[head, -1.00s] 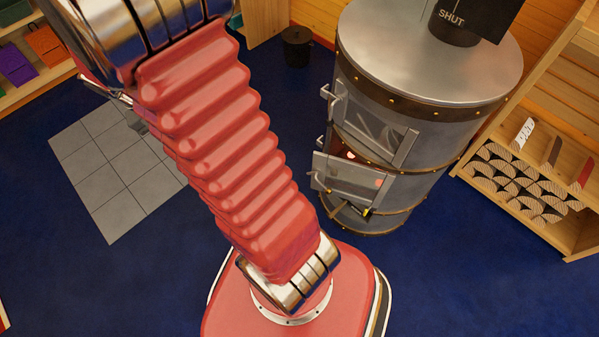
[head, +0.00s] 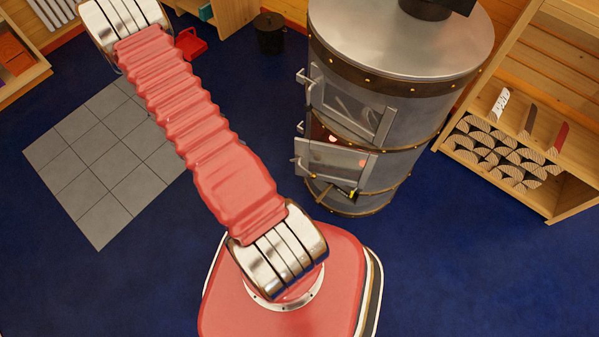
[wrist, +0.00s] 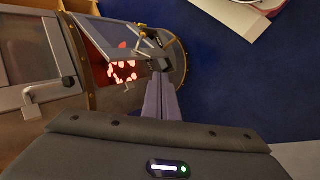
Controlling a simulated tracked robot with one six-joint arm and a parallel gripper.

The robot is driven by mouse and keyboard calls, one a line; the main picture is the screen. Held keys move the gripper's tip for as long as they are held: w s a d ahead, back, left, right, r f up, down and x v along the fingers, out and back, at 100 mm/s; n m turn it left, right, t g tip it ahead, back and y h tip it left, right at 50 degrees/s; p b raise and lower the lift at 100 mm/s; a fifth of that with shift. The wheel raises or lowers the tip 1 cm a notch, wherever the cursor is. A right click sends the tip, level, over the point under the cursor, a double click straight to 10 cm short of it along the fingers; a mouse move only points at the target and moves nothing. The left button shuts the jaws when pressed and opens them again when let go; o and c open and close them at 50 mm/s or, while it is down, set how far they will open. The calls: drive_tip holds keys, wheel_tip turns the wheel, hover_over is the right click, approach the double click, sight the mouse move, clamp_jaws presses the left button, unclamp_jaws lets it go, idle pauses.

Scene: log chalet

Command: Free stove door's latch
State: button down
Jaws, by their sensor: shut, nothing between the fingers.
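The grey round stove (head: 385,105) has an upper glazed door (head: 350,108) and a lower glazed door (head: 335,162). The lower door stands out from the body, and red embers show behind it. A lever handle (head: 298,160) sits at its left edge. In the wrist view the lower door (wrist: 108,40) is beside glowing embers (wrist: 122,72), with a brass and dark metal latch piece (wrist: 147,35) at its end. My gripper (wrist: 160,78) is shut and empty, its tips close to the latch end; I cannot tell whether they touch. The head view does not show my gripper.
The upper door's handle (wrist: 30,102) is at left in the wrist view. A log rack (head: 500,150) stands right of the stove and a dark bucket (head: 269,33) behind left. Grey floor tiles (head: 105,155) lie at left. Blue floor in front is clear.

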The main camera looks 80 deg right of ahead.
sight(304, 169)
drive_tip(key=s+d+f+m+g, duration=0.1)
drive_tip(key=s+f+g, duration=0.1)
drive_tip(key=s+f, duration=0.7)
wheel_tip(304, 169, down, 3)
drive_tip(key=shift+d+f+m+y, duration=0.15)
drive_tip(key=shift+d+m+y, duration=0.15)
drive_tip(key=shift+d+m, duration=0.1)
drive_tip(key=shift+s, duration=0.15)
drive_tip(key=s+r+x, duration=0.1)
drive_tip(key=r+x, duration=0.1)
drive_tip(key=x, duration=1)
drive_tip(key=shift+s+d, duration=0.2)
drive_tip(key=shift+s, duration=0.4)
drive_tip(key=shift+w+f, duration=0.1)
drive_tip(key=shift+f, duration=0.05)
